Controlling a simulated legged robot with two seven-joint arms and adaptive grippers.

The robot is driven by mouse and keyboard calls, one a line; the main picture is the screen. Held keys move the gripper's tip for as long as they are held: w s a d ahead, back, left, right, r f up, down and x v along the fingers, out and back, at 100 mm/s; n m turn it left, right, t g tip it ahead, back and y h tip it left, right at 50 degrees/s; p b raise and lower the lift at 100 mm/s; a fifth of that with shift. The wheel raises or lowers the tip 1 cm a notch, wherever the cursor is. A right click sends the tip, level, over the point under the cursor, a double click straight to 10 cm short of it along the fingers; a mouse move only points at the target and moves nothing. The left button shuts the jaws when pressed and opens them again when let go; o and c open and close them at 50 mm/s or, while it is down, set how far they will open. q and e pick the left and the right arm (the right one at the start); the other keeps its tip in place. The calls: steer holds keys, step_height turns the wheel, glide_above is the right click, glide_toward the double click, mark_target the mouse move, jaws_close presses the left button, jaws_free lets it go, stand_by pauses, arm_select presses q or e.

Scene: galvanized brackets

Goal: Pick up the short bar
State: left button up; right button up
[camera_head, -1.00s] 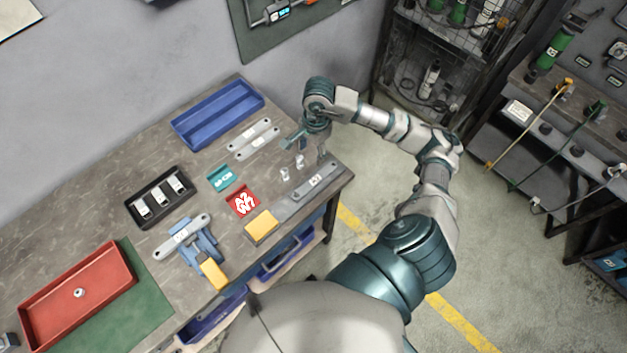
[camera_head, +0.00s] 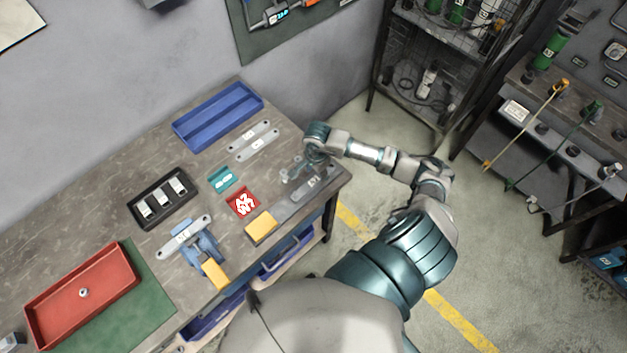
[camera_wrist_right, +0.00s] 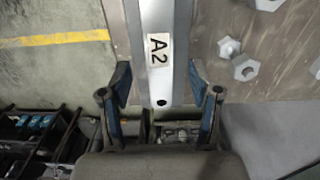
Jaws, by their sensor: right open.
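A grey metal bar labelled A2 (camera_wrist_right: 158,50) lies between the fingers of my right gripper (camera_wrist_right: 160,88) in the wrist view. The fingers are open, one on each side of its near end, and I see no clear grip. In the head view my right gripper (camera_head: 296,172) is low over the table's right end, beside the labelled bar (camera_head: 312,184), and partly covers it. Two other pale bars (camera_head: 256,143) lie side by side farther back. Another bar (camera_head: 185,236) rests across a blue fixture. Which one is called short is not marked. My left gripper is not in view.
Hex nuts (camera_wrist_right: 246,68) lie right of the bar in the wrist view. A red block (camera_head: 242,202), yellow block (camera_head: 261,226) and teal piece (camera_head: 221,179) sit nearby. A black tray (camera_head: 135,207), blue bin (camera_head: 190,140) and red tray (camera_head: 48,338) stand farther left.

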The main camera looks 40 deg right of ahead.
mark_target(314, 182)
steer(key=shift+d+f, duration=0.2)
steer(key=shift+f, duration=1.25)
steer(key=shift+a+r, duration=0.1)
steer(key=shift+a, duration=0.1)
jaws_close()
